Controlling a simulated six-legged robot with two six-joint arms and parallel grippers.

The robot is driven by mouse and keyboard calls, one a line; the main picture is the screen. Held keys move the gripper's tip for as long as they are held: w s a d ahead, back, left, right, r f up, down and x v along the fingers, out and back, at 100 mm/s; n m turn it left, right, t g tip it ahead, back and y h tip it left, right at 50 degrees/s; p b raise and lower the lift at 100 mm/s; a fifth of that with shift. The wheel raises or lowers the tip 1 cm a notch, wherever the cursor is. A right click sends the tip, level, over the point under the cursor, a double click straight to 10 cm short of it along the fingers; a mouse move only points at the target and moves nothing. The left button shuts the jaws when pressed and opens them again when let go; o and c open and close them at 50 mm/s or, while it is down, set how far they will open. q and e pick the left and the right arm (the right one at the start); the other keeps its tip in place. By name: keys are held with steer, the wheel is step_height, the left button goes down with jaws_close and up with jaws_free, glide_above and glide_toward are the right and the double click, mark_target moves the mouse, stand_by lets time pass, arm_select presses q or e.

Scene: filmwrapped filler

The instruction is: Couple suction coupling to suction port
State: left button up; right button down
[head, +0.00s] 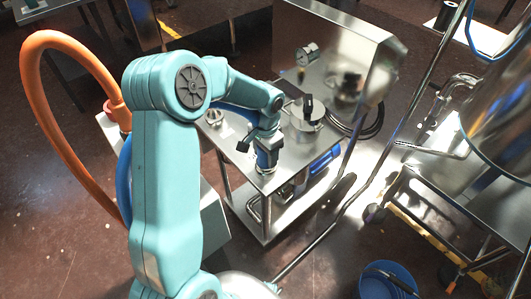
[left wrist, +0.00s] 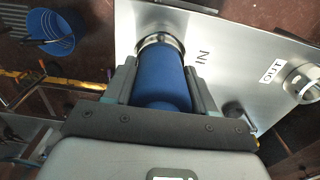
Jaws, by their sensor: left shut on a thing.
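My left gripper (head: 266,158) points down over the near part of the steel trolley top (head: 245,165). In the left wrist view its two fingers (left wrist: 160,64) are shut on the sides of a blue cylindrical coupling (left wrist: 163,80). A metal ring (left wrist: 157,42) shows at the coupling's far end, against or just above the steel plate beside the mark IN. The port there is mostly hidden behind the coupling, so I cannot tell whether the two are joined. A second metal port (left wrist: 301,80) beside the mark OUT is empty. My right gripper is not in view.
A steel housing (head: 330,35), a gauge (head: 307,53) and a round metal pot (head: 303,125) stand on the trolley behind the gripper. A thick orange hose (head: 60,40) arches at the left. A blue bucket (head: 388,280) stands on the floor at the lower right.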

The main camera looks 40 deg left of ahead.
arm_select(q)
steer(key=o, duration=1.5)
steer(key=shift+f, duration=0.1)
step_height(320, 180, up, 16)
steer(key=p, duration=0.1)
steer(key=shift+r, duration=0.2)
steer(key=shift+s, duration=0.1)
